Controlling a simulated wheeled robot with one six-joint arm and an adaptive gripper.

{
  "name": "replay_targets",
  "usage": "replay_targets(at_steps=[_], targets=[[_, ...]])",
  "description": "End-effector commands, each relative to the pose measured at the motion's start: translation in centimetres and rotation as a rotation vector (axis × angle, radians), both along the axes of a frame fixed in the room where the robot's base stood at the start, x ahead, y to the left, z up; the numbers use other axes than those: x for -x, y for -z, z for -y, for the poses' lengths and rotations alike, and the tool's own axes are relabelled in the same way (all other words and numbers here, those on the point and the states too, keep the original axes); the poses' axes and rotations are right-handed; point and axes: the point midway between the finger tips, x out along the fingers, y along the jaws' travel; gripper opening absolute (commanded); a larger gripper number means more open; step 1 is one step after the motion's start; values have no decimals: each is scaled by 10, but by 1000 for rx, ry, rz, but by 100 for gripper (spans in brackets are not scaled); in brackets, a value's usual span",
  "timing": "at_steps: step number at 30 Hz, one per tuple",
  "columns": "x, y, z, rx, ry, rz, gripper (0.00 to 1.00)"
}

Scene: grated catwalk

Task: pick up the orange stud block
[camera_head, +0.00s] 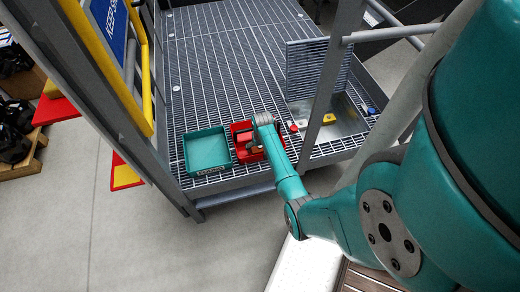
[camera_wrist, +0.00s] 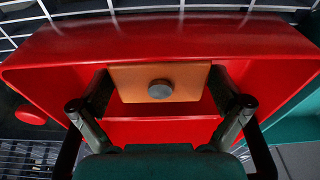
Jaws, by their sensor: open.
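The orange stud block (camera_wrist: 130,82) lies in the red tray (camera_wrist: 60,62) in the wrist view, with a round grey stud on its face. My gripper (camera_wrist: 160,88) is open, with one finger on each side of the block. The fingers look very close to the block's sides; I cannot tell whether they touch. In the head view my gripper (camera_head: 257,147) is down at the red tray (camera_head: 238,127), and the arm hides much of the tray. The block is hard to make out there.
A teal tray (camera_head: 207,150) stands just left of the red one on the grated catwalk (camera_head: 215,60). A red round piece (camera_head: 294,129) lies between. A railing post (camera_head: 325,85) rises nearby.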

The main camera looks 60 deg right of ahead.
Motion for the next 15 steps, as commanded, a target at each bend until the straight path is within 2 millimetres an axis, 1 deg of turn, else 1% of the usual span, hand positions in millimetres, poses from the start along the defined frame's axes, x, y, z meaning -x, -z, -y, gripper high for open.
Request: replay_targets(at_steps=[2,3,5,6,8,15], targets=[[0,0,0,0,0,0,100],[0,0,0,0,0,0,90],[0,0,0,0,0,0,75],[0,0,0,0,0,0,65],[0,0,0,0,0,0,50],[0,0,0,0,0,0,49]])
